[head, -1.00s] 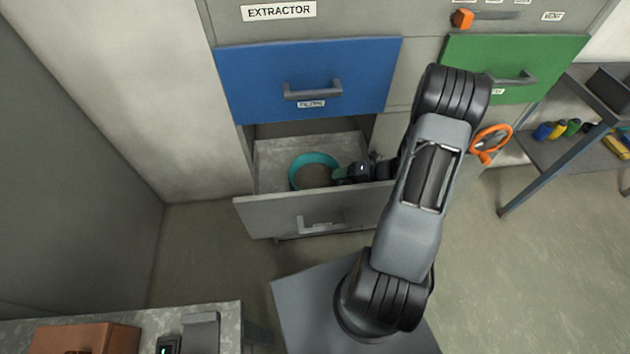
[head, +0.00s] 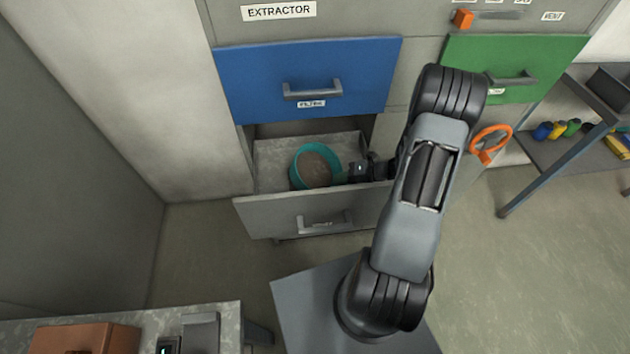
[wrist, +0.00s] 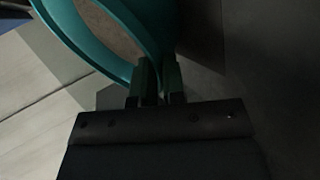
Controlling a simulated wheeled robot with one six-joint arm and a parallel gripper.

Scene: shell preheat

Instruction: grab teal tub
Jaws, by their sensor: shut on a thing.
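The teal tub (head: 295,170) is in the open grey drawer (head: 262,212) below the blue drawer front. It is round, with a grey-brown inside, and looks slightly tilted. My gripper (head: 344,176) reaches in from the right and is shut on the tub's near right wall. In the wrist view the two fingertips (wrist: 158,75) pinch the teal rim of the tub (wrist: 82,38). Whether the tub's base touches the drawer floor cannot be told.
The blue drawer (head: 305,78) above is shut, as is the green drawer (head: 515,65) at the right. An orange ring handle (head: 490,143) is beside my arm. A shelf rack with coloured items (head: 558,130) stands far right. A counter with a brown box (head: 85,338) is at the lower left.

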